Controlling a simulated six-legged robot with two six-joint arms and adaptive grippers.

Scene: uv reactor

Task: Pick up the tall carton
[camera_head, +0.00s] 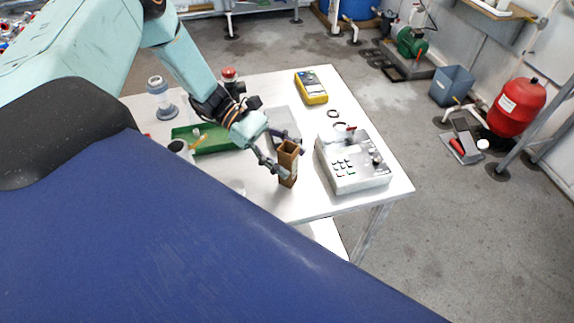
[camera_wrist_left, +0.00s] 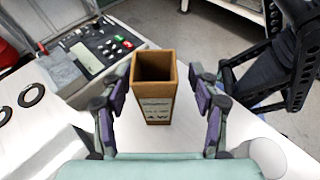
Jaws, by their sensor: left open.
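The tall carton (camera_head: 288,163) is a brown, open-topped box standing upright on the white table (camera_head: 308,207). In the left wrist view the carton (camera_wrist_left: 154,90) sits between the two fingers, with printed text on its near face. My left gripper (camera_head: 282,158) is open around it. In the wrist view, a gap shows between the carton and each finger of the left gripper (camera_wrist_left: 160,95). The carton's far side is hidden. My right gripper is not in view.
A grey control box (camera_head: 352,162) with buttons stands close to the carton's right. A yellow meter (camera_head: 312,87), a green tray (camera_head: 215,140) and a red-topped item (camera_head: 229,76) are also on the table. The table's front edge is near.

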